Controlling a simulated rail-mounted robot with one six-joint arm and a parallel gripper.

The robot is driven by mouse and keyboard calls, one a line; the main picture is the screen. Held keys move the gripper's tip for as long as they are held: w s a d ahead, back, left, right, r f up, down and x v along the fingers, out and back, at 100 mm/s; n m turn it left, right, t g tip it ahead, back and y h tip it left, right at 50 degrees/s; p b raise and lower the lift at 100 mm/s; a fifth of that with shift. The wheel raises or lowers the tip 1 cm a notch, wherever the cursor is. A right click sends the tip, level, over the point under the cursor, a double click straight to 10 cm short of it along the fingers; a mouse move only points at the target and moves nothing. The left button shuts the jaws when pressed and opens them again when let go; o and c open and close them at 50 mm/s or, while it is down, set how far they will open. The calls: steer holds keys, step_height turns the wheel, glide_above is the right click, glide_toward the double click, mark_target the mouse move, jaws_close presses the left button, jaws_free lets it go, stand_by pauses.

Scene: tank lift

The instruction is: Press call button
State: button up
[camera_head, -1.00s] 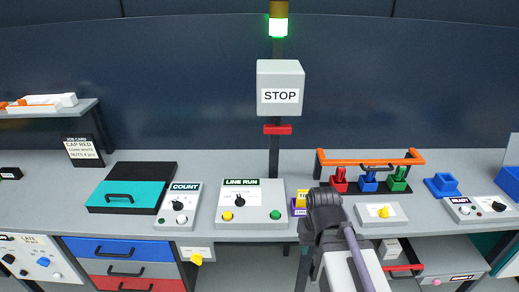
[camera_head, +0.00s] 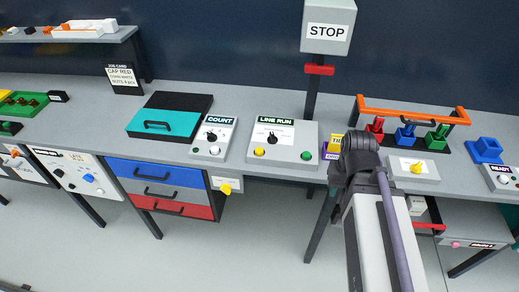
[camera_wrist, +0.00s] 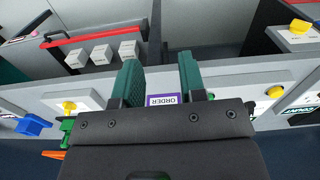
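I cannot read a call label on any button. Candidates in the head view are a yellow button (camera_head: 417,168) on a white box on the bench, a yellow button (camera_head: 226,188) on a box beside the drawers, a blue button (camera_head: 89,178) on the left front panel and a pink button (camera_head: 455,244) on the low right unit. My gripper (camera_wrist: 160,65) shows in the wrist view with its two teal fingers apart and nothing between them. It is over the bench near a purple-edged ORDER label (camera_wrist: 163,100). In the head view my arm hides the fingers.
The LINE RUN box (camera_head: 283,142) and COUNT box (camera_head: 214,138) stand on the bench. A STOP box (camera_head: 328,40) is on a post behind. An orange rail (camera_head: 412,112) stands over red, blue and green parts. Drawers (camera_head: 160,175) hang below; floor in front is clear.

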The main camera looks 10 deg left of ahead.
jaws_close()
stand_by(1.5)
